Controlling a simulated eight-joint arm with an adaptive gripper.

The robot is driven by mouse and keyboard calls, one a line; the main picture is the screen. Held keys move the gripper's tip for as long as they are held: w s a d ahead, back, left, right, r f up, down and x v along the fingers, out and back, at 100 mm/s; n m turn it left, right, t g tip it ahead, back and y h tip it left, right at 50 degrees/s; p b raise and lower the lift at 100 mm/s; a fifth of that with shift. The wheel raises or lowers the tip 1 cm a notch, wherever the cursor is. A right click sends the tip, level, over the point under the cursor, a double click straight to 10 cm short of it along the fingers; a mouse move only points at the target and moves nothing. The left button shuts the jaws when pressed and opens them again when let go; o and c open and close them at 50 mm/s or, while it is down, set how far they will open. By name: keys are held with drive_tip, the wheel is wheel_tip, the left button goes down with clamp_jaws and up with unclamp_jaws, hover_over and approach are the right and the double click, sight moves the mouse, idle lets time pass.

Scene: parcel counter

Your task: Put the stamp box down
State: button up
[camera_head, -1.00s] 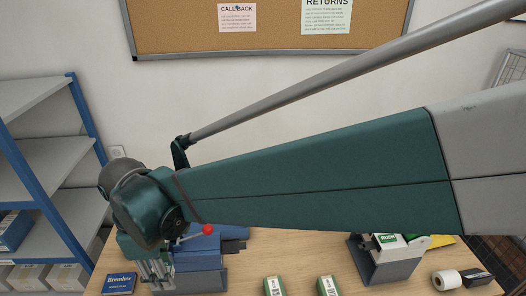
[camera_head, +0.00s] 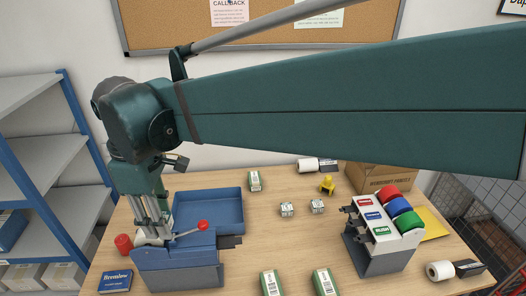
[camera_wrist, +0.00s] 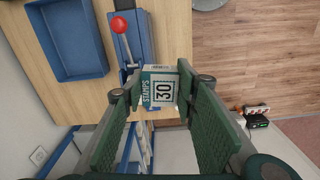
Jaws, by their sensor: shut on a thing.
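The stamp box (camera_wrist: 161,92), white and teal with "STAMPS 30" on its face, sits between the green finger pads in the wrist view. My gripper (camera_head: 151,238) is shut on it. In the head view the gripper points down at the left of the counter (camera_head: 265,205), beside the rear left of a blue lever device. The box is mostly hidden by the fingers there. I cannot tell whether its underside touches anything.
The blue device (camera_head: 180,268) with a red-knobbed lever (camera_head: 202,225) is close to the gripper. A blue tray (camera_head: 240,207) lies behind it. A red cylinder (camera_head: 123,243) and a dark blue Bromlow box (camera_head: 115,281) are at left. A tape-roll stand (camera_head: 375,258) is at right.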

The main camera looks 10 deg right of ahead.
drive_tip(key=w+d+m, duration=0.9)
drive_tip(key=w+d, duration=1.7)
drive_tip(key=d, duration=0.2)
drive_tip(key=w+d+m+b, duration=0.1)
drive_tip(key=w+d+m, duration=0.25)
drive_tip(key=d, duration=1.35)
drive_tip(key=w+d+m, duration=0.3)
drive_tip(key=d+m, duration=0.1)
drive_tip(key=d, duration=1.4)
wheel_tip(320, 180, down, 26)
drive_tip(key=shift+f, duration=0.15)
drive_tip(key=shift+s+f, duration=0.1)
drive_tip(key=shift+f+b, duration=0.3)
drive_tip(key=shift+f, duration=2.75)
